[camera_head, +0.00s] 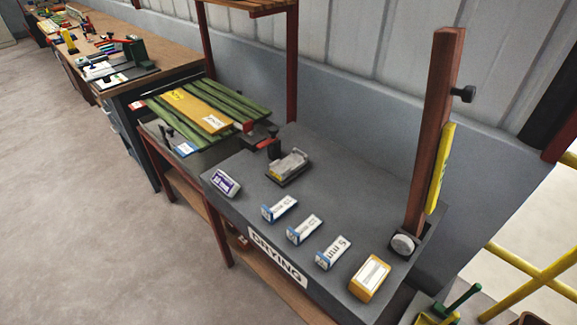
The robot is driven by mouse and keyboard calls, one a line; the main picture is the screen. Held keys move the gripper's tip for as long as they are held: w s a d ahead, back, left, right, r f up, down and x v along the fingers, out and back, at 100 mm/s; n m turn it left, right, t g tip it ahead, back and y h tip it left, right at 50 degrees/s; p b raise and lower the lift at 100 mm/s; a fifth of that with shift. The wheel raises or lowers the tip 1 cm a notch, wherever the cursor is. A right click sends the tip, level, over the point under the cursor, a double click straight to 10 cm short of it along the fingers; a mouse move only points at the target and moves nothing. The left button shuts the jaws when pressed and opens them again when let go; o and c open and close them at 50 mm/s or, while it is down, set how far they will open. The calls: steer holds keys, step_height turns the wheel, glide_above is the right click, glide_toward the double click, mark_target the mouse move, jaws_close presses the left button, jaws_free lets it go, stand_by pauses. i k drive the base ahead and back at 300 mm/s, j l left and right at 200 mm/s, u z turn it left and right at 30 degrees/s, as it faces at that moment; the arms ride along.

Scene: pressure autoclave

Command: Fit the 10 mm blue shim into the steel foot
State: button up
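Three small shims with blue ends and white labels stand in a row on the grey bench: a far one (279,208), a middle one (304,229) and a near one (332,252). The near label seems to read 5 mm. The other two are too small to read surely, so I cannot tell which is 10 mm. A grey metal block on a dark base (288,167) sits behind them. A round grey metal piece (403,243) sits at the base of a red-brown post. I cannot tell which is the steel foot. My gripper is not in view.
The grey bench (325,200) has a DRYING sign (278,259) on its front. A purple-and-white box (225,184) and a yellow box (370,278) flank the shims. The tall post (435,130) rises at right. Yellow rails (530,285) stand beyond. Floor at left is clear.

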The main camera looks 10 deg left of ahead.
mark_target(282, 169)
steer(key=i+l+u, duration=0.15)
steer(key=i, duration=0.45)
steer(key=u, duration=1.7)
